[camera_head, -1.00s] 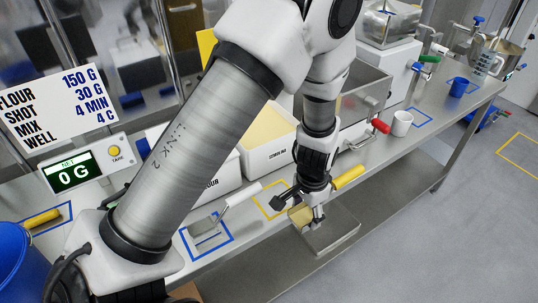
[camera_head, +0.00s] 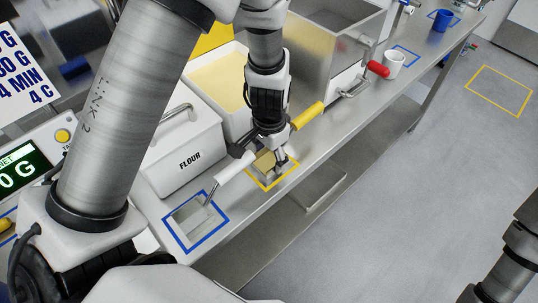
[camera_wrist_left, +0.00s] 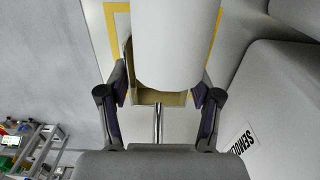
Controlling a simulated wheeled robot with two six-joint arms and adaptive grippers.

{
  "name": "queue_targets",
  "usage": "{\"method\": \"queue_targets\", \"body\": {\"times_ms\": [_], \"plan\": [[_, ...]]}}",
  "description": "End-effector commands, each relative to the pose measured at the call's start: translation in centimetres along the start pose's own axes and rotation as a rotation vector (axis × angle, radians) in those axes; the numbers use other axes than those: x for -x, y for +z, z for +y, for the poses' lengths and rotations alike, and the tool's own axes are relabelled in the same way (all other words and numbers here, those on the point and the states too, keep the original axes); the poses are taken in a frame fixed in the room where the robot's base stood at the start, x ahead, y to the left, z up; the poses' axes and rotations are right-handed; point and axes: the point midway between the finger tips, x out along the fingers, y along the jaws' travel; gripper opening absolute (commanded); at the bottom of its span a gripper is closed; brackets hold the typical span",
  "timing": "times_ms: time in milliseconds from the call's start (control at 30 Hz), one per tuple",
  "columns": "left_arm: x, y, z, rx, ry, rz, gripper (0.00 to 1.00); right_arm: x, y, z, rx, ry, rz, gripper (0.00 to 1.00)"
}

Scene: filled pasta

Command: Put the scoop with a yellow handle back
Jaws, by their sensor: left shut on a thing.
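The scoop with a yellow handle (camera_head: 308,115) is in my left gripper (camera_head: 274,156), which is shut on it. In the head view the pan lies over the yellow square outline (camera_head: 292,172) near the table's front edge. I cannot tell whether it touches the table. In the left wrist view a thick pale cylinder (camera_wrist_left: 176,40) hides most of the scoop; a thin metal rod (camera_wrist_left: 158,122) and part of the tan pan (camera_wrist_left: 160,97) show below it. My right gripper is outside the frames.
A scoop with a white handle (camera_head: 237,164) lies at the blue outline (camera_head: 205,241), left of the pan. A flour box (camera_head: 180,150) and an open bin of yellow meal (camera_head: 213,105) stand behind. A red-handled scoop (camera_head: 378,69) and a white cup (camera_head: 393,66) are to the right.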

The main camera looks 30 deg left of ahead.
Motion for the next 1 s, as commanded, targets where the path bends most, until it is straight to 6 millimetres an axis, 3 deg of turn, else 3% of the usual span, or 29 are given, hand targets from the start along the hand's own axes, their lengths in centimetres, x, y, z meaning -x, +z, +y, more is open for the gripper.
{"method": "queue_targets", "body": {"times_ms": [100,133,167,200,467,633,1000], "plan": [[-0.6,0.0,0.0,0.0,0.0,0.0,0.24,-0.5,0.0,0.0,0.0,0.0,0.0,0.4],[-0.4,0.0,0.0,0.0,0.0,0.0,0.75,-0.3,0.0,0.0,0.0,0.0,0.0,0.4],[-0.4,0.0,0.0,0.0,0.0,0.0,0.85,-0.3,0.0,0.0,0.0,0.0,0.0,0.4],[-0.4,0.0,0.0,0.0,0.0,0.0,0.89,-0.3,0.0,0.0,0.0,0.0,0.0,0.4],[-0.3,0.0,0.0,0.0,0.0,0.0,0.89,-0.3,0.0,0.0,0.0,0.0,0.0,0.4],[0.8,-0.1,0.0,-0.001,-0.001,0.003,0.89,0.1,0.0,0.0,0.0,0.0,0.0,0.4],[9.7,-0.1,-0.1,0.0,-0.002,0.006,0.89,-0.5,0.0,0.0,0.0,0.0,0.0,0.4]]}}
